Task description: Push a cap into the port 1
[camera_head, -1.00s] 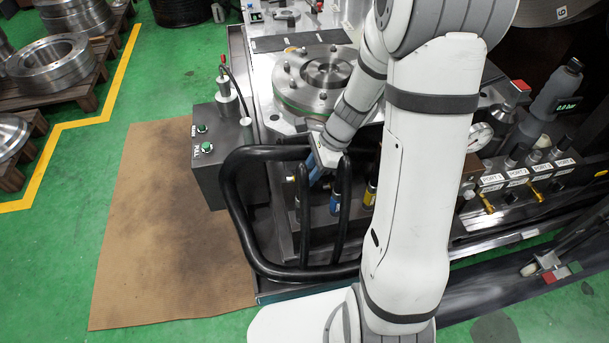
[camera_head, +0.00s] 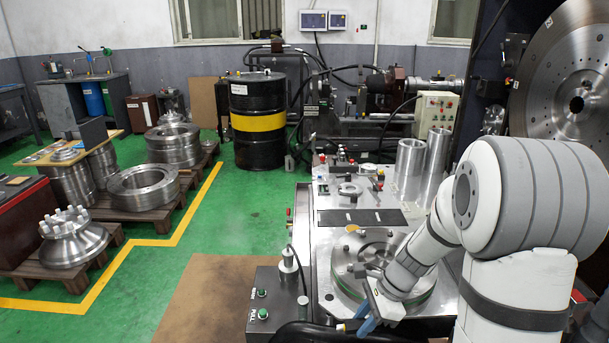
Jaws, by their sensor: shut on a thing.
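My gripper (camera_head: 366,322) is at the bottom of the view, below and in front of the round metal fixture (camera_head: 345,287) with a green band. Its blue fingers point down and are partly cut off by the lower edge. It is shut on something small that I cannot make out. No cap can be clearly picked out, and port 1 cannot be identified in this view.
The fixture sits on a metal table (camera_head: 325,228) with a dark plate (camera_head: 362,219) and two upright metal cylinders (camera_head: 408,165). A grey control box (camera_head: 276,305) with green buttons stands left of it. Metal rings on pallets (camera_head: 146,186) and a black drum (camera_head: 257,120) stand further off.

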